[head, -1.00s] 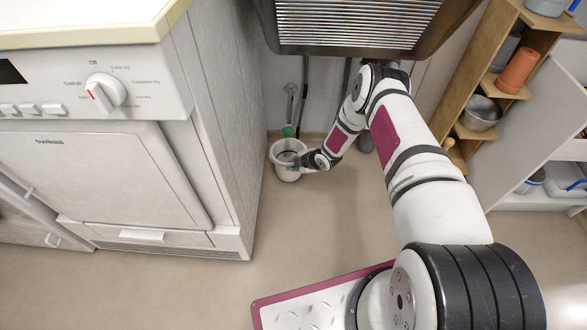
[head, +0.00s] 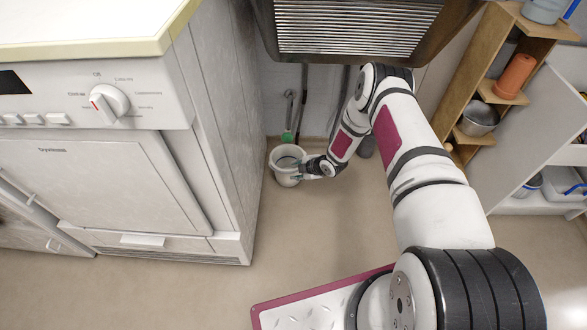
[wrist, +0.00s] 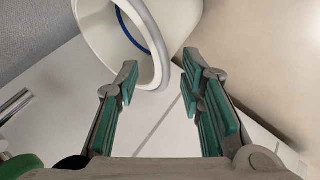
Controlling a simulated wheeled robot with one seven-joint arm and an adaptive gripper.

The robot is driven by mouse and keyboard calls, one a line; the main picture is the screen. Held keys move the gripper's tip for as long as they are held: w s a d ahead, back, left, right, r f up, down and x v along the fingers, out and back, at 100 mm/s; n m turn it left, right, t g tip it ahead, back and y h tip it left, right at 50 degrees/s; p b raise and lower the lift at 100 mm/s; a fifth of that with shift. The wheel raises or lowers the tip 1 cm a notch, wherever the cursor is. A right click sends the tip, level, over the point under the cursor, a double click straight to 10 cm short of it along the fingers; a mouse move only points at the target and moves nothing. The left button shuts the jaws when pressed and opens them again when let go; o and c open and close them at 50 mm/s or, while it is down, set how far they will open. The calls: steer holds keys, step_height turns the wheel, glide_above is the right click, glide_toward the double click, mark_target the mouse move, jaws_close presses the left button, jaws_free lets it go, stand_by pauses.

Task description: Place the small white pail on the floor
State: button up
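The small white pail (head: 274,168) looks upright on the beige floor, in the corner by the wall and to the right of the white washing machine. In the wrist view the pail (wrist: 185,22) shows at the top with its round mouth and a blue curved line inside. My gripper (head: 297,171) is at the pail's right side. The pail's base is hidden in the wrist view.
The washing machine (head: 75,190) stands close on the left. A metal basin (head: 355,25) hangs above my forearm. A wooden shelf (head: 475,138) stands right. The floor (head: 225,290) in front is clear.

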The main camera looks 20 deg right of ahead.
steer(key=p+v, duration=0.3)
steer(key=v, duration=0.5)
steer(key=shift+d+r, duration=0.15)
steer(key=shift+r, duration=0.1)
steer(key=shift+s, duration=0.2)
